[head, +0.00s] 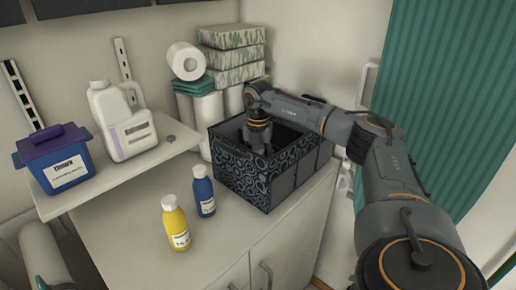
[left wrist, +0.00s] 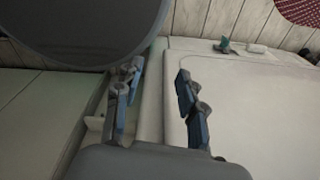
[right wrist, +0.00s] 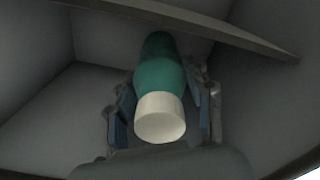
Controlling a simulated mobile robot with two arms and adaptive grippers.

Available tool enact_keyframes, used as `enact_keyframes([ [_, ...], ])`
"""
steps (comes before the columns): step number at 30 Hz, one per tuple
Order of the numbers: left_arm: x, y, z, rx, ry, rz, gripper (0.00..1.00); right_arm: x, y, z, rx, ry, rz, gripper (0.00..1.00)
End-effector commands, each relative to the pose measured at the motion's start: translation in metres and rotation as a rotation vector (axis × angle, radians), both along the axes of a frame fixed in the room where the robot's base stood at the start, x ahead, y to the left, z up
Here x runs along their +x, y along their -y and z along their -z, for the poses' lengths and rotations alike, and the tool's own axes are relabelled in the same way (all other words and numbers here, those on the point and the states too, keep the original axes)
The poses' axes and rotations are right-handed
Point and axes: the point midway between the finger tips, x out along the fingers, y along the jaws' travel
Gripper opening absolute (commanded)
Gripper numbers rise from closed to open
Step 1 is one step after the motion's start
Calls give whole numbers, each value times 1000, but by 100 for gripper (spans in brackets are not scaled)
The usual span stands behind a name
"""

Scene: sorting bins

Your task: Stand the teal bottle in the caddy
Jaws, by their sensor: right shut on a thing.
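The caddy (head: 238,180) is a dark box with a swirl-patterned front, standing on the counter. My right gripper (head: 258,140) reaches down into it from above. In the right wrist view the teal bottle (right wrist: 158,72) with its white cap (right wrist: 160,118) is between the fingers of my right gripper (right wrist: 163,115), which is shut on it. Grey caddy walls (right wrist: 35,100) surround the bottle there. I cannot tell whether its base touches the caddy floor. My left gripper (left wrist: 158,105) is open and empty, away from the caddy.
A yellow bottle (head: 175,224) and a blue bottle (head: 204,193) stand left of the caddy. A blue tub (head: 60,165) and white jug (head: 122,125) stand on a raised shelf. Paper rolls (head: 187,61) and patterned boxes (head: 232,55) are behind the caddy.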

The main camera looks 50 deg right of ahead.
Motion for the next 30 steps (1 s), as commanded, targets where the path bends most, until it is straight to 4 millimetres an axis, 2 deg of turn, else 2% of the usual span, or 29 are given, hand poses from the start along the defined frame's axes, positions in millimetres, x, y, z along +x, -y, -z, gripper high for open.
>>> enact_keyframes([
  [1, 0, 0, 0, 0, 0, 0, 40, 0, 0, 1, 0, 0, 0, 56],
  [4, 0, 0, 0, 0, 0, 0, 40, 0, 0, 1, 0, 0, 0, 74],
  [13, 0, 0, 0, 0, 0, 0, 40, 0, 0, 0, 0, 0, -1, 74],
  [17, 0, 0, 2, 0, 0, 0, 40, 1, 0, -6, 0, 2, -1, 74],
  [20, 0, 0, 9, 0, 0, 0, 40, 2, 0, -20, 1, 5, -1, 74],
  [30, 0, 0, 27, 0, 0, 0, 40, 2, -1, -93, 2, 5, -1, 74],
])
